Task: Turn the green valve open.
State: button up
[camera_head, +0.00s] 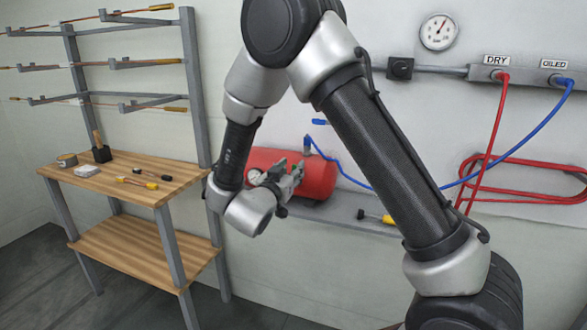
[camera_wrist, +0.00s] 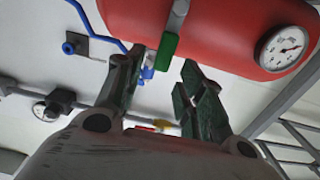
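The green valve handle (camera_wrist: 167,50) shows in the wrist view as a short green bar, at the end of a grey pipe or strap at the red tank's edge. A blue fitting (camera_wrist: 147,72) is just beside it. My gripper (camera_wrist: 158,72) is open and empty, its two fingers spread to either side below the green handle. I see no contact with it, but the distance is hard to tell.
A round gauge (camera_wrist: 284,47) sits on the tank in the wrist view. A blue hose (camera_head: 345,173) runs from the tank to the wall pipe. A grey shelf (camera_head: 345,217) carries the tank. A wooden workbench (camera_head: 150,190) with racks stands left.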

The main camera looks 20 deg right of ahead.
jog(key=shift+x, duration=1.2)
jog(key=shift+c, duration=0.4)
grip_shut()
